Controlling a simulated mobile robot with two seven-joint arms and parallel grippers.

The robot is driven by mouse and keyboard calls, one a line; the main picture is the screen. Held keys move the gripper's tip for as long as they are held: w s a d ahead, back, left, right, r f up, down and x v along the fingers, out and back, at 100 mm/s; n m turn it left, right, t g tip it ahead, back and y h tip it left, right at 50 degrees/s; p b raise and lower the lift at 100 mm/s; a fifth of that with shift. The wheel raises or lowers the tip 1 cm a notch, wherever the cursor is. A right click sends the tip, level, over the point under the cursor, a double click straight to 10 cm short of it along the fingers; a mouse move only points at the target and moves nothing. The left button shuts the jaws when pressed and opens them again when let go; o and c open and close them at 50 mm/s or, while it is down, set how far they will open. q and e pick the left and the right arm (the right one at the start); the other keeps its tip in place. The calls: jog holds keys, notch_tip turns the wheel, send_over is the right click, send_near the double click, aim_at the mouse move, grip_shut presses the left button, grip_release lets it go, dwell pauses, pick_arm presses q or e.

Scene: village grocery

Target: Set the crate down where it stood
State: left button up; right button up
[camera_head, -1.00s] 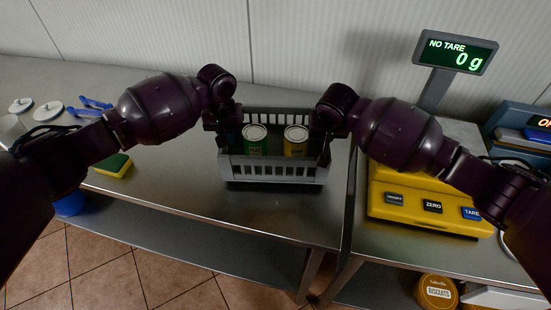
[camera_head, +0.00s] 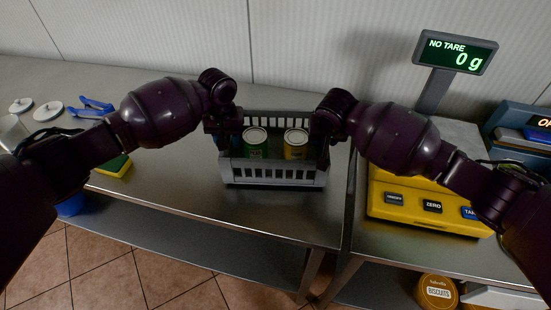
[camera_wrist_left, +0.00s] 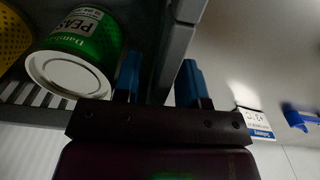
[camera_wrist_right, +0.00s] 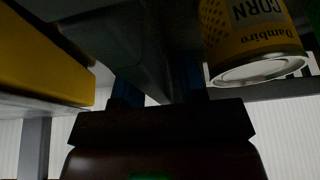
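The grey slatted crate (camera_head: 270,173) is upright on or just above the metal counter, in the middle of the head view; I cannot tell whether its base touches. Inside stand a green peas can (camera_head: 255,142) and a yellow corn can (camera_head: 296,143). The cans also show in the wrist views, green (camera_wrist_left: 78,55) and yellow (camera_wrist_right: 252,42).
A yellow scale (camera_head: 425,208) stands right of the crate; its display (camera_head: 456,53) reads 0 g. A green and yellow sponge (camera_head: 115,167), blue-handled tool (camera_head: 93,107) and white discs (camera_head: 50,112) lie left. The counter in front of the crate is clear.

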pick_arm(q)
notch_tip(320, 180, up, 11)
jog(key=shift+r, duration=0.4)
pick_arm(e)
jog(key=shift+r, duration=0.15)
jog(key=v, duration=1.1)
jog(key=shift+s+r, duration=0.2)
jog(key=shift+r, duration=0.15)
pick_arm(q)
jog(key=shift+s, duration=0.1)
